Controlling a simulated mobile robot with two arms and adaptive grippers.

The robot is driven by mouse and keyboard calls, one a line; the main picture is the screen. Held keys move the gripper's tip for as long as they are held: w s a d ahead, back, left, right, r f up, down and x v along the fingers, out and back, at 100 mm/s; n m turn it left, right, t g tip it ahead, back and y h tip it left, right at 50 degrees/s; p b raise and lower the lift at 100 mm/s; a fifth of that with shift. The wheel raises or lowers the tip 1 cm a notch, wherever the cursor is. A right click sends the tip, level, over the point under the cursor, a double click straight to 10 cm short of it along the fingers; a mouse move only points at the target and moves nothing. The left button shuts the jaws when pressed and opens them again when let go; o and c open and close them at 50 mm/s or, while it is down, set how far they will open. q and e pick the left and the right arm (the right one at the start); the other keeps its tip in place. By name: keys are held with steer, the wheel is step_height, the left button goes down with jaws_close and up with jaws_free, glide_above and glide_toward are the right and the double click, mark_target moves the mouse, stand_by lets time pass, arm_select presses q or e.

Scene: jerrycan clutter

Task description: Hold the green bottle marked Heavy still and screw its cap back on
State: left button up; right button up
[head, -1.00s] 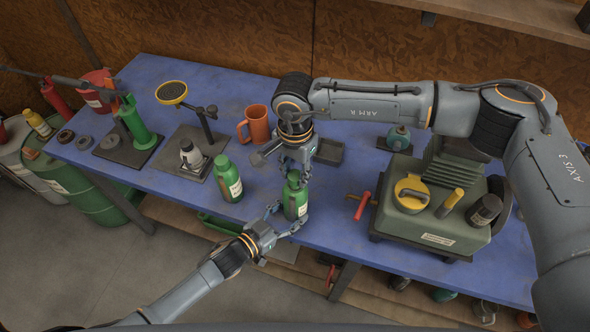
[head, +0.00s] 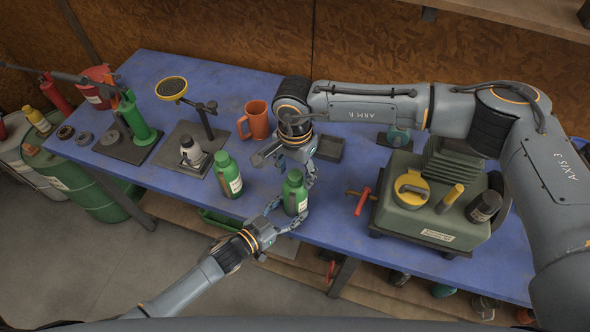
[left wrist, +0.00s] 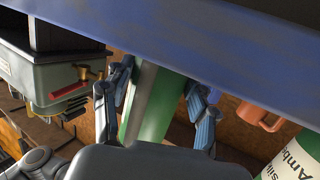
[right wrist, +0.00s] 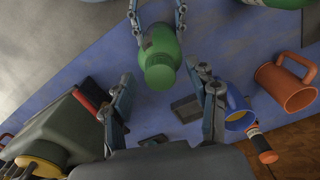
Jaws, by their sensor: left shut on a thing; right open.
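A green bottle (head: 295,197) with a green cap (head: 295,175) stands upright near the front edge of the blue bench; its label is too small to read. My left gripper (head: 290,217) is shut around its body; in the left wrist view the bottle (left wrist: 150,112) is between the fingers. My right gripper (head: 298,168) is open above and behind the cap. In the right wrist view the cap (right wrist: 160,76) is between its spread fingers, apart from both. I cannot tell how tightly the cap sits.
A second green bottle (head: 228,175) stands to the left; its label partly shows in the left wrist view (left wrist: 295,155). An orange mug (head: 257,121) and dark tray (head: 329,147) are behind. A green machine (head: 432,215) with a red-handled valve (head: 362,201) stands right.

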mark_target(295, 175)
step_height(295, 175, up, 12)
stand_by(0.6)
steer(key=shift+c, duration=0.9)
steer(key=shift+f, duration=0.25)
steer(key=shift+c, duration=0.4)
steer(key=shift+f+m, duration=1.1)
steer(key=shift+f, duration=4.55)
